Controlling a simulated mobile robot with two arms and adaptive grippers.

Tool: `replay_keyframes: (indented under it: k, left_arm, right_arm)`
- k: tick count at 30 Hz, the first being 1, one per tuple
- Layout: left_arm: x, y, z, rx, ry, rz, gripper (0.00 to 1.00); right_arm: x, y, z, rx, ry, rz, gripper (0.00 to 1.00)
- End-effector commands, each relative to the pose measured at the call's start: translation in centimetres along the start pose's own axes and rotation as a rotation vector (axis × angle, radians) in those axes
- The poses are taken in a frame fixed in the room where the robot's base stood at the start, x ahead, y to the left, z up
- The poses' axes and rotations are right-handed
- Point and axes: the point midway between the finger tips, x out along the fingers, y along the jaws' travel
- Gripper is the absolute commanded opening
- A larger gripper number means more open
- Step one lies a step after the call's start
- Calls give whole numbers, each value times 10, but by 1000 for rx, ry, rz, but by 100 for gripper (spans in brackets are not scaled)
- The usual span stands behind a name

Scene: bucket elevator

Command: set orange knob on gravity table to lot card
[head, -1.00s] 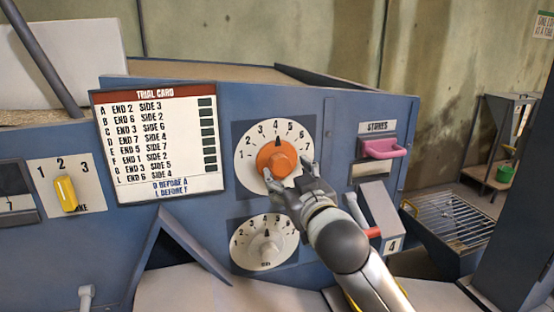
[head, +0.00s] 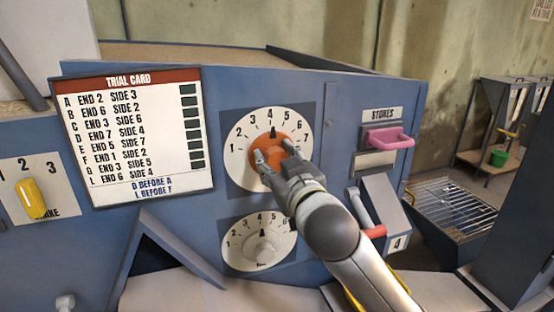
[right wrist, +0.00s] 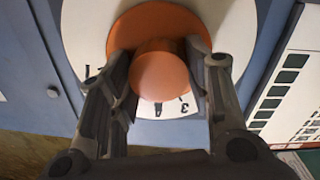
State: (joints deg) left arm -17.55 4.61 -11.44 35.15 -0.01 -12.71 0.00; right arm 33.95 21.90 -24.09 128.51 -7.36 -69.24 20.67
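The orange knob (head: 268,150) sits on a white dial (head: 240,165) numbered 1 to 7 on the blue machine front. Its black pointer stands up, at about 4. My right gripper (head: 276,153) is at the knob. In the right wrist view its open fingers (right wrist: 167,60) straddle the raised orange middle (right wrist: 161,72), with a gap on the right; I cannot tell whether the left finger touches. The trial card (head: 135,140) left of the dial lists END and SIDE numbers for lettered rows, with "D before A, L before F" below. My left gripper is out of view.
A second, white-knobbed dial (head: 259,245) is just below. A yellow lever (head: 31,199) is at left. A pink handle (head: 388,138) under "STONES" and a red-gripped lever (head: 374,232) are at right. A wire-grid bin (head: 460,208) stands farther right.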

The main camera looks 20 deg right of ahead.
Motion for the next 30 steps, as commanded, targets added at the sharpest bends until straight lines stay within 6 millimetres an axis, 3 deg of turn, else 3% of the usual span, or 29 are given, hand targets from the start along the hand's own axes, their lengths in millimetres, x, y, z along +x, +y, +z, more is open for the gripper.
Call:
replay_keyframes:
  k: [1, 5, 11, 22, 30]
  left_arm:
    - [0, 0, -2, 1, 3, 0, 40]
    - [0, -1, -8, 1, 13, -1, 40]
    - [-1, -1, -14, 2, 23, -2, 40]
    - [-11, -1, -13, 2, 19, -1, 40]
    - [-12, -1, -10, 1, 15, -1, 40]
  right_arm:
    - [0, 0, 0, 0, 0, 0, 35]
    - [0, 0, 0, 0, -1, 0, 18]
    - [0, -1, 0, 52, -2, -2, 18]
    - [0, 1, 0, 379, -3, -1, 18]
    - [0, 2, 1, 440, -2, 0, 18]
